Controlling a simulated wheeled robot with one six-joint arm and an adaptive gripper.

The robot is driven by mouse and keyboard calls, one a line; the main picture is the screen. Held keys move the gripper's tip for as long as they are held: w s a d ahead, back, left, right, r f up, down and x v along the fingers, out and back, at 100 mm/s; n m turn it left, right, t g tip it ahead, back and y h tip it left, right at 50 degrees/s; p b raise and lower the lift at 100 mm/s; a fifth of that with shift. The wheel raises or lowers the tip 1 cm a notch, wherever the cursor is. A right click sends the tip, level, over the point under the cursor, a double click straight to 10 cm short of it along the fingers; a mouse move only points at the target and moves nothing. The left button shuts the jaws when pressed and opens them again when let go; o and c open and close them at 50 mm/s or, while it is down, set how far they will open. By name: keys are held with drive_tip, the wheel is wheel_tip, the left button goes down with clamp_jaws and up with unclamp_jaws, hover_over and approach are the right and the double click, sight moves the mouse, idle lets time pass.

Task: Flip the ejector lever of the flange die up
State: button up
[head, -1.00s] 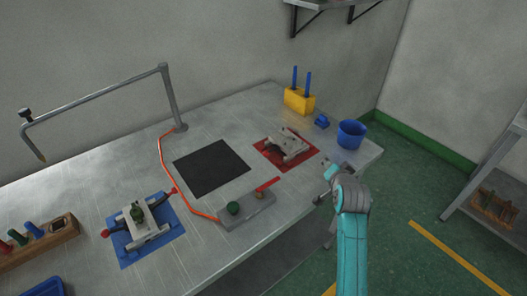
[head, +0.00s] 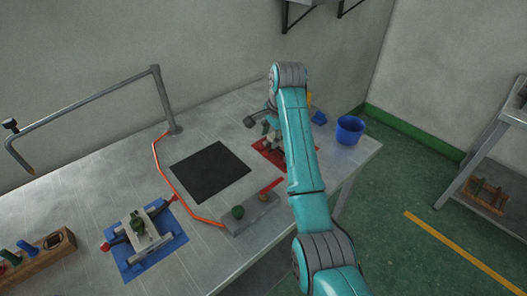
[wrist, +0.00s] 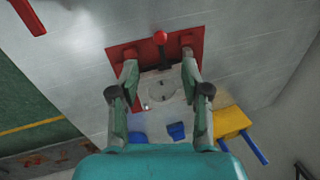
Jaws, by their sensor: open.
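A grey die (wrist: 162,88) with a round recess lies on a red mat (wrist: 113,56). Its dark lever (wrist: 164,55) ends in a red ball knob (wrist: 160,37) and points to the top of the wrist view. My gripper (wrist: 160,72) is open above this die, its fingers either side of the body, apart from the knob. In the head view my arm hides most of this die and the red mat (head: 262,146). A second die (head: 141,238) with a green knob and red-tipped side levers sits on a blue mat (head: 172,250). No label shows which is the flange die.
A control box (head: 248,216) with a green button and red handle stands at the bench's front edge. A black mat (head: 210,171) lies left of the red mat. A blue cup (head: 350,130) and yellow block (wrist: 231,122) are nearby. A lamp-like post (head: 164,100) rises behind.

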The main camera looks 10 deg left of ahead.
sight(266, 153)
drive_tip(key=x, duration=0.9)
drive_tip(key=shift+f, duration=0.1)
clamp_jaws()
